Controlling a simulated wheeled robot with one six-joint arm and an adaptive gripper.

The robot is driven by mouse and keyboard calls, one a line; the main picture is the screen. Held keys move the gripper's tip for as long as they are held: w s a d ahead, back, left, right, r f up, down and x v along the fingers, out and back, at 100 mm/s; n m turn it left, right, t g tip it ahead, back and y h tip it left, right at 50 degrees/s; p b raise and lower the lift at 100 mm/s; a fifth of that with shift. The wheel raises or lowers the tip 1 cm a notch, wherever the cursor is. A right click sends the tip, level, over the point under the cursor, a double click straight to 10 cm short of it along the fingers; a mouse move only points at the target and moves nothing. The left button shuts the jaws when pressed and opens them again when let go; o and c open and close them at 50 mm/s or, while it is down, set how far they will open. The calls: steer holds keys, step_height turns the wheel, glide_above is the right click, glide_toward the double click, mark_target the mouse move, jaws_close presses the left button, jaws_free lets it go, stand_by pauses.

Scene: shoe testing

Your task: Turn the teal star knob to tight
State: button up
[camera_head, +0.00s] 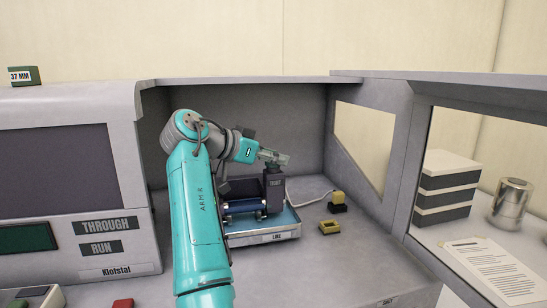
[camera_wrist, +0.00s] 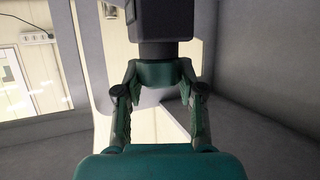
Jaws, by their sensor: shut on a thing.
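In the wrist view the teal knob (camera_wrist: 158,73) sits between the fingertips of my gripper (camera_wrist: 160,80), at the end of a dark post (camera_wrist: 165,22). The fingers touch it from both sides and are shut on it. Its star shape and any tight mark cannot be made out. In the head view my gripper (camera_head: 273,157) reaches from the left to the top of the dark upright block (camera_head: 274,188) of a small fixture inside the grey booth. The knob is not clear there.
The fixture, with blue rollers (camera_head: 241,206), stands on a grey tray (camera_head: 263,239). A yellow block (camera_head: 330,227) and a yellow-and-black piece (camera_head: 338,200) lie to its right. Booth walls (camera_head: 300,130) close in behind and right. The front right floor is clear.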

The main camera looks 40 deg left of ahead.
steer(key=shift+m+h, duration=0.3)
steer(key=o, duration=1.2)
steer(key=shift+c, duration=0.2)
step_height(320, 180, up, 10)
steer(key=shift+f, duration=0.1)
steer(key=shift+w, duration=0.1)
